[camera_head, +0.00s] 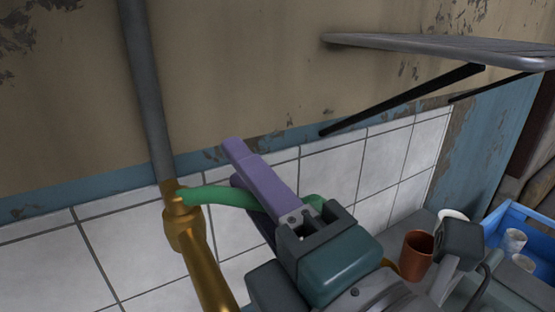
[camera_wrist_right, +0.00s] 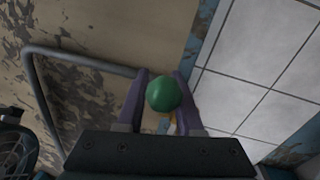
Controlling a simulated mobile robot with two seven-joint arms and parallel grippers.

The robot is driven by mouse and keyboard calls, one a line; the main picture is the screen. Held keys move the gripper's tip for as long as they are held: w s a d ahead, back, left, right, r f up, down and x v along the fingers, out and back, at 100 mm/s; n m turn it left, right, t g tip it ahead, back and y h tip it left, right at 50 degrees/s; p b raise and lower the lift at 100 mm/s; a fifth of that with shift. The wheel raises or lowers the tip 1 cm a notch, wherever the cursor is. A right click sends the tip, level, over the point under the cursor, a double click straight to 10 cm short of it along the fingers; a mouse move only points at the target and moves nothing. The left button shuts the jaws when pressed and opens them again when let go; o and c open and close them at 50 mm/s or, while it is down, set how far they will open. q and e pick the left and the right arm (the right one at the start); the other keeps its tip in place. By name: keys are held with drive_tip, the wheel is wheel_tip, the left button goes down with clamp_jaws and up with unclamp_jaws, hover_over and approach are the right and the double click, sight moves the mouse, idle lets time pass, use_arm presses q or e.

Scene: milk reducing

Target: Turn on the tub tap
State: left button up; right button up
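The tap is a brass valve body (camera_head: 184,228) on a grey wall pipe, with a green lever handle (camera_head: 222,197) sticking out to the right. My right gripper (camera_head: 245,165), with purple fingers, reaches over the lever from the lower right. The lever passes behind the near finger and shows again beside the palm. In the right wrist view, the lever's rounded green end (camera_wrist_right: 164,94) sits between the two fingers (camera_wrist_right: 160,85), with little or no gap on either side. Whether the fingers press on it I cannot tell. My left gripper is not in view.
A grey pipe (camera_head: 147,90) runs up the peeling wall above the tap. A grey shelf (camera_head: 440,43) on black brackets juts out at upper right. A brown cup (camera_head: 416,254) and a blue crate (camera_head: 545,237) holding white cups stand at lower right.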

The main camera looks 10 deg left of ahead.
drive_tip(key=shift+o, duration=0.7)
drive_tip(key=b+v, duration=0.2)
drive_tip(key=v, duration=0.8)
idle(0.6)
